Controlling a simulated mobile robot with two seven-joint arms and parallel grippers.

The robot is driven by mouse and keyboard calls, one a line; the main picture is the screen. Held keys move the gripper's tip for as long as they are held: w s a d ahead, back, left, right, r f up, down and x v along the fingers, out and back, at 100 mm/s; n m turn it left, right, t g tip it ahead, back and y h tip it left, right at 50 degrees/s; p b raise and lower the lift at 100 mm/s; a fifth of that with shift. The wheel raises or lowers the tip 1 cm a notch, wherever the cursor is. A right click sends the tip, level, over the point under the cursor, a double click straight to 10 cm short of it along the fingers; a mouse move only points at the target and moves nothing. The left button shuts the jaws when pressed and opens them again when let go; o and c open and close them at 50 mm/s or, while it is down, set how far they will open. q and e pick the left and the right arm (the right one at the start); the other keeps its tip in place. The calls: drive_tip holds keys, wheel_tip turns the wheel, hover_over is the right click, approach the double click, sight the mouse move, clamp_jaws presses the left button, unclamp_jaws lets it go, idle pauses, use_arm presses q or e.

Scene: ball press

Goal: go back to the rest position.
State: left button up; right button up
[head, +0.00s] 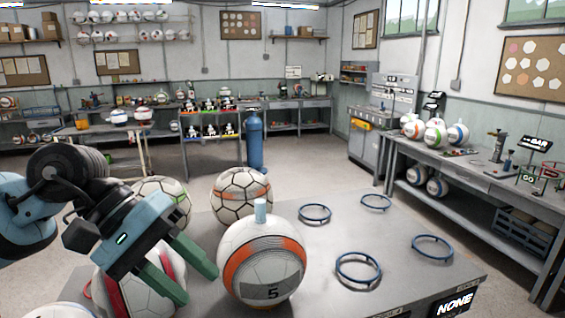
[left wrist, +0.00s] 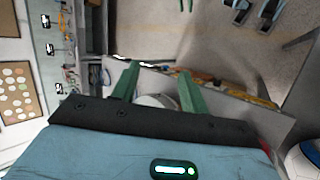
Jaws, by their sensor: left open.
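My left gripper (head: 197,285) comes in from the left in the head view, with its two green fingers apart and nothing between them. It is just left of a white and orange ball (head: 262,262) marked 5, which stands on the grey table (head: 395,240) with a pale blue plug on top. A ball with red bands (head: 172,268) is partly hidden behind the gripper. In the left wrist view the open fingers (left wrist: 158,75) show with a whitish round thing beyond them. My right gripper is not in the head view.
A white and brown ball (head: 240,195) and a green-marked ball (head: 165,195) stand farther back. Several blue rings (head: 358,268) lie on the table's right half, with bare surface around them. A workbench (head: 480,175) with balls runs along the right wall.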

use_arm(q)
drive_tip(key=s+d+r+n+g+h, duration=0.15)
drive_tip(key=d+r+n+h, duration=0.25)
drive_tip(key=d+n+h, duration=0.65)
drive_tip(key=w+a+f+n+t+y, duration=0.1)
drive_tip(key=w+a+f+n+t, duration=0.2)
drive_tip(key=n+t, duration=0.85)
drive_tip(key=w+a+n+t+y, duration=0.1)
drive_tip(key=w+a+n+t, duration=0.25)
drive_tip(key=n+t, duration=0.75)
drive_tip(key=a+f+n+g+y, duration=0.2)
drive_tip(key=a+f+n+y, duration=0.2)
drive_tip(key=f+n+y, duration=0.5)
drive_tip(key=a+f+n+g+y, duration=0.2)
drive_tip(key=a+f+n+y, duration=0.35)
drive_tip(key=f+n, duration=0.75)
drive_tip(key=s+a+f+n+g+y, duration=0.1)
drive_tip(key=s+a+f+n+g, duration=0.1)
drive_tip(key=s+f+n+g, duration=0.85)
drive_tip(key=s+a+f+n+g+y, duration=0.25)
drive_tip(key=s+f, duration=0.55)
drive_tip(key=s, duration=0.7)
drive_tip(key=w+d+f+t+h, duration=0.2)
drive_tip(key=w+f+t, duration=0.3)
drive_tip(key=f, duration=0.5)
drive_tip(key=shift+w+d+n+t, duration=0.3)
drive_tip(key=shift+w+t, duration=0.1)
drive_tip(key=shift+t, duration=0.4)
